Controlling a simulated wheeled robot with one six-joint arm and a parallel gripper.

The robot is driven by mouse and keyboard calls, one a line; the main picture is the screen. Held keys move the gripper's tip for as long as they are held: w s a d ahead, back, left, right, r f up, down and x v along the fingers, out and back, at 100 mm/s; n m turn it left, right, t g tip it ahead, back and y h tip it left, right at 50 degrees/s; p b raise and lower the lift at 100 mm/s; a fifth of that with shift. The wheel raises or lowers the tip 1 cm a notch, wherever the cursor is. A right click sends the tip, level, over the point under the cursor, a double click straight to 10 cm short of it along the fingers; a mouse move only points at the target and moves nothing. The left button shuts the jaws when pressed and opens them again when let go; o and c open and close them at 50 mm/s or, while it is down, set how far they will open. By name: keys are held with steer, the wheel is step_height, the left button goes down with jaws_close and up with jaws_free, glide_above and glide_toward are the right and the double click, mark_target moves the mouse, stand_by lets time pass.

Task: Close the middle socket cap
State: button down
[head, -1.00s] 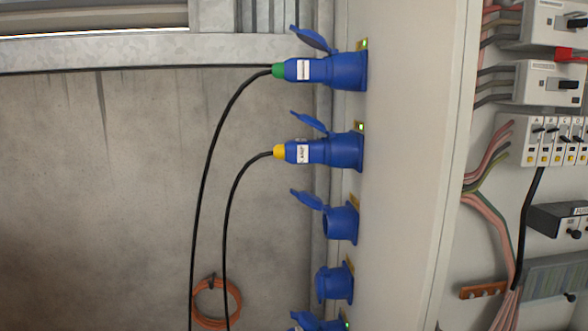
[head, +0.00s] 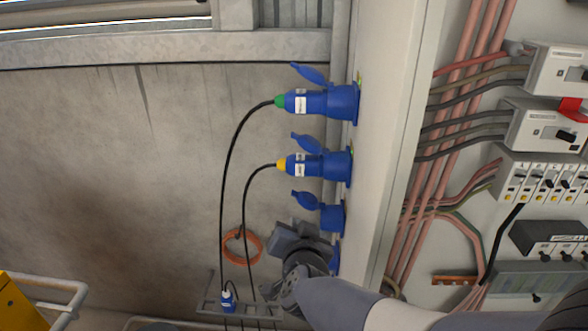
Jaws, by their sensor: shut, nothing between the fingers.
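A vertical row of blue sockets runs along the side of the pale cabinet. The middle socket (head: 331,217) is empty, and its cap (head: 305,199) stands open, tilted up to the left. My gripper (head: 283,238) is shut and empty, just below and left of this socket, apart from the cap as far as I can tell. The sockets below are largely hidden behind my gripper and arm; a bit of blue (head: 334,257) shows beside the wrist.
Above, a green-ended plug (head: 305,102) and a yellow-ended plug (head: 303,166) sit in sockets with caps raised. Their black cables hang left. An orange coil (head: 241,247) and a grey rack with a blue plug (head: 228,300) are lower left. Breakers (head: 545,125) fill the right.

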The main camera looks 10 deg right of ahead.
mark_target(296, 192)
steer(key=shift+m+t+h, duration=0.4)
steer(key=shift+h, duration=0.1)
steer(key=w+d, duration=0.1)
steer(key=w, duration=0.5)
steer(key=w+d+r, duration=0.1)
steer(key=w, duration=0.2)
steer(key=shift+w+d+r, duration=0.1)
steer(key=shift+w+d, duration=0.25)
steer(key=shift+w, duration=0.05)
